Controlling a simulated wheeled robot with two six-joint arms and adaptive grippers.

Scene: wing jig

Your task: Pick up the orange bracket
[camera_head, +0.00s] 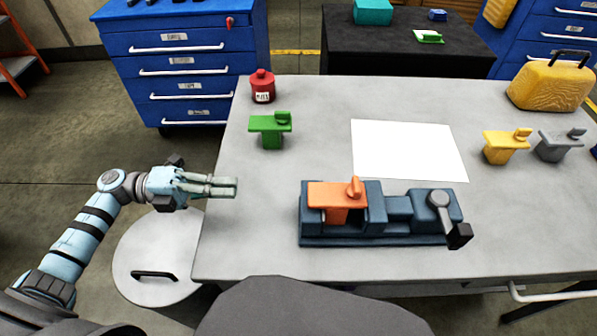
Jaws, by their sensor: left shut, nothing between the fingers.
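The orange bracket (334,197) sits on the left part of a dark blue jig (400,212) on the grey table. It has a flat top with a small raised knob at its right end. My left gripper (236,187) is shut and empty at the table's left edge, pointing right toward the bracket. It is clearly apart from the bracket, to its left. My right gripper does not show.
A green bracket (268,132) and a red container (262,87) stand at the table's back left. A white sheet (408,150) lies behind the jig. Yellow (502,148) and grey brackets (556,146) and a yellow case (551,86) are at right. Bare tabletop (268,215) separates gripper and jig.

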